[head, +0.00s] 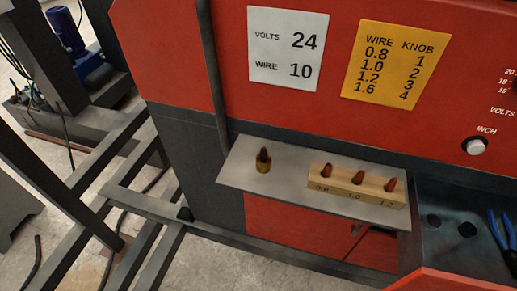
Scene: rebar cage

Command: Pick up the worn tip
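A small brass-coloured piece with a dark, pointed top (263,160) stands upright and alone on the left part of a light grey shelf (288,194). It looks like the worn tip, though its wear is too small to make out. A wooden block (356,188) sits on the right part of the same shelf. It holds three copper-coloured tips (358,177) upright in a row, above the labels 0.8, 1.0 and 1.2. My gripper is not in view.
The shelf juts from a red machine (165,45) bearing a white card (288,50) and a yellow card (395,65). A dark tray (450,250) with blue-handled pliers (500,238) is at the right. Grey steel bars (150,205) cross the lower left.

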